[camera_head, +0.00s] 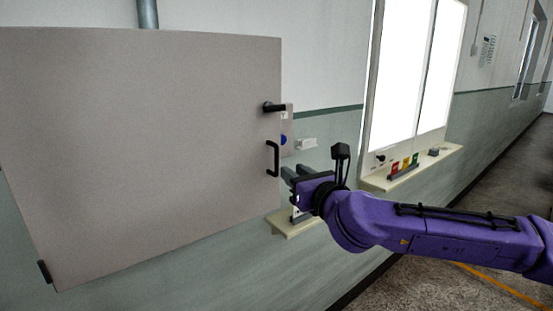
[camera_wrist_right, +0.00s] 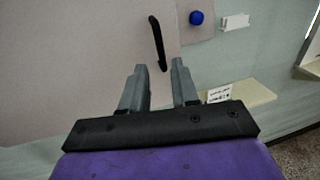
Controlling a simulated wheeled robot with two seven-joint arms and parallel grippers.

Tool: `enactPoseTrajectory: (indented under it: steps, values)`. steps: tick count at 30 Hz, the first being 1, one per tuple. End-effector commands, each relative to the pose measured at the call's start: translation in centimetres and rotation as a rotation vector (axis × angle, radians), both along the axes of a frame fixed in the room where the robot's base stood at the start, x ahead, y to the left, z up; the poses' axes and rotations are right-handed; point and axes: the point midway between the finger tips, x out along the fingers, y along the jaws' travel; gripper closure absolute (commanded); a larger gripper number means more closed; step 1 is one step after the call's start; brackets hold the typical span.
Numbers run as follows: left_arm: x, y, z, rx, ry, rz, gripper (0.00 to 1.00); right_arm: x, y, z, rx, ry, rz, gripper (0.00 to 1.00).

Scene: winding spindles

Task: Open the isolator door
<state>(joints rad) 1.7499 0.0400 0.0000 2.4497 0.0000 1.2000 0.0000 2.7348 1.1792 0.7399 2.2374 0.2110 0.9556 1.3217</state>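The isolator door (camera_head: 140,150) is a large beige-grey panel filling the left of the head view; it looks closed. A black D-shaped handle (camera_head: 273,158) is on its right edge. Above it is a black lever (camera_head: 274,107). My right gripper (camera_head: 287,173) is just right of the handle in the head view. In the right wrist view, the two grey fingers (camera_wrist_right: 158,68) are apart with nothing between them, and the black handle (camera_wrist_right: 158,43) is ahead of them, its lower end near the gap between the tips. Contact is not visible. My left gripper is out of view.
A blue knob (camera_head: 284,140) is on a plate beside the door, and also shows in the right wrist view (camera_wrist_right: 197,18). A small cream shelf (camera_head: 293,228) is below the gripper. A bright window (camera_head: 400,75) with a ledge (camera_head: 430,163) is to the right.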

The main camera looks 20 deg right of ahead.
Motion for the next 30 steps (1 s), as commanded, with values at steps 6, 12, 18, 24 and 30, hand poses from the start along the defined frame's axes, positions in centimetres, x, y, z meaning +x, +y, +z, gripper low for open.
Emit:
enactPoseTrajectory:
  steps: [6, 12, 18, 24, 30]
  values:
    - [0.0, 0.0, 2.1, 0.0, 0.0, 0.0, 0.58, 4.6, 0.3, 0.3, -0.008, 0.005, -0.001, 0.71]
    - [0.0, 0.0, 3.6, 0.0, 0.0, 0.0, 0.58, 8.4, 0.6, 0.2, -0.007, 0.005, 0.0, 0.71]
    - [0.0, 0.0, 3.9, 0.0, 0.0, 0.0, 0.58, 9.9, 0.7, -0.1, -0.006, 0.003, 0.001, 0.71]
    - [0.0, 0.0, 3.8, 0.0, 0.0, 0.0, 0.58, 9.9, 0.7, -0.1, -0.005, 0.003, 0.001, 0.71]
    - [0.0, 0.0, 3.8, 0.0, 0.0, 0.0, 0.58, 9.9, 0.7, -0.1, -0.006, 0.003, 0.0, 1.0]
